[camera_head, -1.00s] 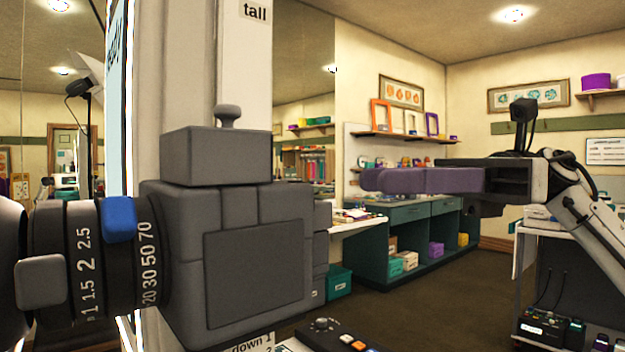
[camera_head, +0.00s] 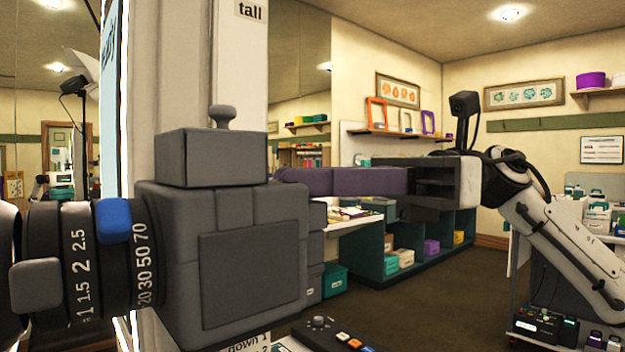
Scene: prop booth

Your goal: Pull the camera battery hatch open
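The large grey camera (camera_head: 222,200) fills the left and middle of the view. Its lens rings, with numbers and a blue tab, point left. A flat square panel (camera_head: 250,280) sits flush on its near side; I cannot tell whether this is the battery hatch. Blocky parts on its right side are seen only edge-on. My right gripper (camera_head: 286,180) reaches in from the right with purple fingers pointing left. The fingertips are by the camera's upper right corner; touching or apart cannot be told. The fingers overlap from this side, so their gap is hidden. My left gripper is out of view.
A pale post (camera_head: 238,70) with a "tall" label stands behind the camera. A control panel with buttons (camera_head: 345,338) is below right. A dark green counter (camera_head: 372,248) with boxes stands farther back. Open floor lies between.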

